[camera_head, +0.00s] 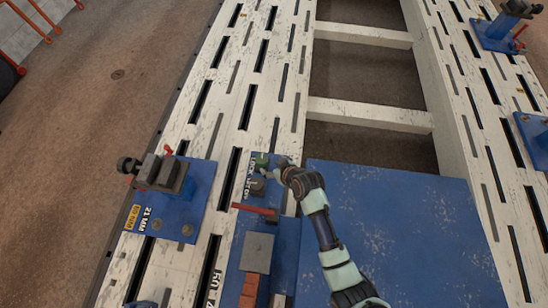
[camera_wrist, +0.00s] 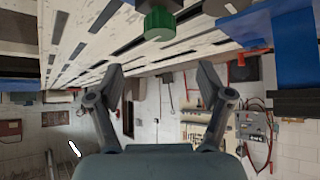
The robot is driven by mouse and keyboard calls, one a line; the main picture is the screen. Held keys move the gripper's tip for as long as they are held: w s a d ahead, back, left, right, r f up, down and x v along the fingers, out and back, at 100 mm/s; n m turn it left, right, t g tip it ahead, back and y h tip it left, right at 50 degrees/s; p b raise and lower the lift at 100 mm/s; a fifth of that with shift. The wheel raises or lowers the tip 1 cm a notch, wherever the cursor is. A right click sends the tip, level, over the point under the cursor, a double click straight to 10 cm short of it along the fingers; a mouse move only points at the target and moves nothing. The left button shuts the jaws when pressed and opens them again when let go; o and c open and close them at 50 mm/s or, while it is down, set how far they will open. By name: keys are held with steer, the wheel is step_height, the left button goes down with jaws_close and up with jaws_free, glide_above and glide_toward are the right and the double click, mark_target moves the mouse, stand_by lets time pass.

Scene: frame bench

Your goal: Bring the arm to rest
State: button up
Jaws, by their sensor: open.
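My arm reaches up from the bottom of the head view across a blue plate. My gripper (camera_wrist: 158,85) is open, with its two dark fingers spread wide and nothing between them in the wrist view. In the head view the gripper end is small and sits beside a green knob (camera_head: 262,160) on a blue fixture. The green knob also shows in the wrist view (camera_wrist: 160,22), beyond the fingertips near the top edge. I cannot tell whether the gripper touches the fixture.
A blue clamp block (camera_head: 185,205) marked 21 MM stands left of the arm. A red lever (camera_head: 254,209) and grey block (camera_head: 258,253) are close to it. The blue plate (camera_head: 400,225) lies right, on the slotted white frame (camera_head: 250,75). More blue fixtures (camera_head: 497,32) stand far right.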

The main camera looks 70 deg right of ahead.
stand_by(0.6)
steer(key=w+a+r+n+t+y+p, duration=0.1)
steer(key=w+a+r+p, duration=0.1)
steer(key=w+a+r, duration=0.5)
steer(key=w+a+r+n+t+p, duration=0.1)
steer(key=w+a+r+n+p, duration=0.2)
steer(key=r, duration=0.6)
steer(key=w+a+r+t+y+p, duration=0.1)
steer(key=w+a+r+p, duration=0.1)
steer(key=w+a+r, duration=0.4)
steer(key=s+a+r+n+t+y+p, duration=0.1)
steer(key=s+a+r+n+y+p, duration=0.15)
steer(key=a+r, duration=0.9)
steer(key=s+a+r+n+t+y+p, duration=0.15)
steer(key=a+r+p, duration=0.25)
steer(key=a+r, duration=0.75)
step_height(320, 180, up, 37)
steer(key=w+d+p, duration=0.1)
steer(key=p, duration=3.6)
steer(key=shift+w+d+f, duration=0.15)
steer(key=shift+d, duration=0.2)
